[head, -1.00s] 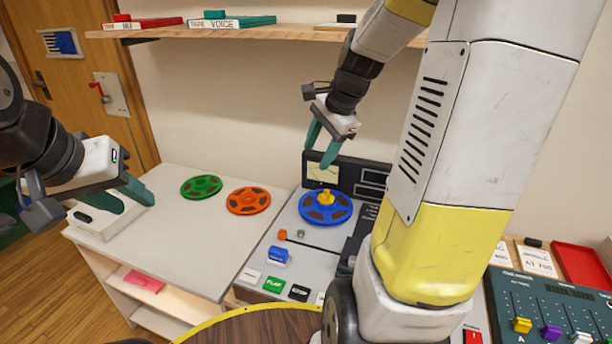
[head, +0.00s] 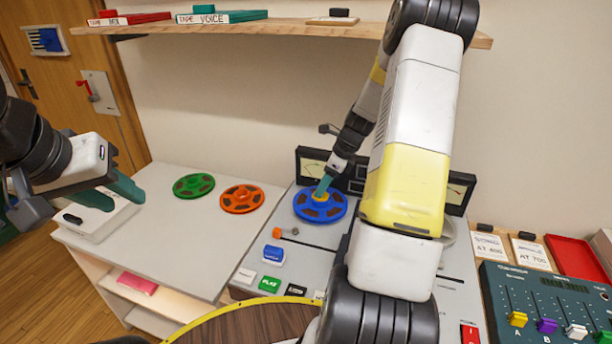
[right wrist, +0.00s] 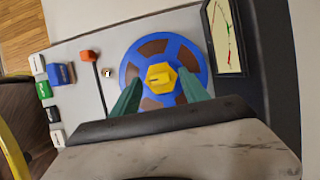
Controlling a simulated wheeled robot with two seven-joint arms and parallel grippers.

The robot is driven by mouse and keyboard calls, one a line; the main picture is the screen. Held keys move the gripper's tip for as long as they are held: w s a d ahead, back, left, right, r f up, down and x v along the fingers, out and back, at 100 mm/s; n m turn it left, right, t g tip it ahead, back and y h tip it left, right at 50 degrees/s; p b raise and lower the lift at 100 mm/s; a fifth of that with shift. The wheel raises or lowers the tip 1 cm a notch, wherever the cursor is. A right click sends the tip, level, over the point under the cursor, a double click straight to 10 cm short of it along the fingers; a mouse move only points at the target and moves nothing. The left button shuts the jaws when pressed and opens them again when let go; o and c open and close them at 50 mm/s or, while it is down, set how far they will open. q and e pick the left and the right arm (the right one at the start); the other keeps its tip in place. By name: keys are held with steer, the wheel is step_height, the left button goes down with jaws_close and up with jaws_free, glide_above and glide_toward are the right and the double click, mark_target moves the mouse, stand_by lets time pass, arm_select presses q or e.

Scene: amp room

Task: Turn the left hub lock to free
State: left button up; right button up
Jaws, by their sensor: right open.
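The left hub lock is a yellow knob (right wrist: 160,77) at the centre of the blue reel (right wrist: 135,52) on the tape machine. In the head view the blue reel (head: 336,209) lies flat on the deck, and my right gripper (head: 322,190) is over its hub, partly covering the knob. In the right wrist view my right gripper's green fingers (right wrist: 162,93) are open, one on each side of the knob's near part, with gaps visible; contact cannot be told. My left gripper (head: 120,192) is at the far left, its fingers apart and empty.
A green reel (head: 194,185) and an orange reel (head: 241,198) lie on the left table. An orange-tipped lever (head: 278,233) and coloured buttons (head: 270,284) are on the deck near the reel. My right arm hides the machine's right side. A shelf (head: 290,31) is above.

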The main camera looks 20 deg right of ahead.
steer(key=shift+w+a+f, duration=0.1)
steer(key=shift+a+f, duration=0.05)
steer(key=shift+f, duration=0.3)
jaws_close()
